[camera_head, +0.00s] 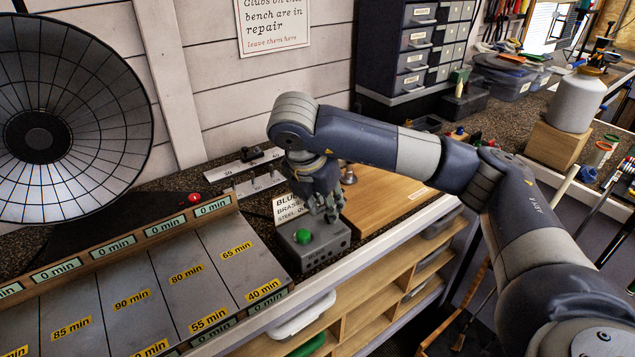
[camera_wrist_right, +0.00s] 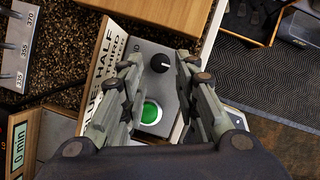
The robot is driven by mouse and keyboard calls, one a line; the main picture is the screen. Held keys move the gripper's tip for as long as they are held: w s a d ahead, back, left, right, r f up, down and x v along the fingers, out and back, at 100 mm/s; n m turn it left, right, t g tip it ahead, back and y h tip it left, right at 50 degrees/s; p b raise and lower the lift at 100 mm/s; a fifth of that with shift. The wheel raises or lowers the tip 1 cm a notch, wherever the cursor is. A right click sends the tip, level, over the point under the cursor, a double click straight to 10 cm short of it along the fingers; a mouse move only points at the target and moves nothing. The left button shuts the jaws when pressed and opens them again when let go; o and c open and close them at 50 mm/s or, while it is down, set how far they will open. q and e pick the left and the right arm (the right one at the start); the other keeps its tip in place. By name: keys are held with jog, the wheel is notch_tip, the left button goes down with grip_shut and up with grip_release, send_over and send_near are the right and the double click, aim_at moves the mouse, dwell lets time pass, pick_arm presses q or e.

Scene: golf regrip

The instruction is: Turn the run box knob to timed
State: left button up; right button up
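The run box (camera_head: 318,252) is a small grey box on the bench with a green button (camera_head: 303,236). In the right wrist view the box (camera_wrist_right: 172,85) shows the green button (camera_wrist_right: 151,112) and a black knob (camera_wrist_right: 160,63) with a white mark. My right gripper (camera_head: 328,212) points down over the box and hides the knob in the head view. In the wrist view its fingers (camera_wrist_right: 158,72) are apart, one on each side of the knob. I cannot tell whether they touch it. My left gripper is out of view.
A lettered card (camera_head: 288,207) stands behind the box. A wooden block (camera_head: 385,205) lies to its right. A panel of minute-labelled compartments (camera_head: 155,285) fills the left front. A numbered rail (camera_head: 245,165) lies behind.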

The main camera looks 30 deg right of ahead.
jog(key=v, duration=0.8)
jog(key=shift+a+r, duration=0.2)
jog(key=shift+r, duration=0.15)
jog(key=shift+s, duration=0.1)
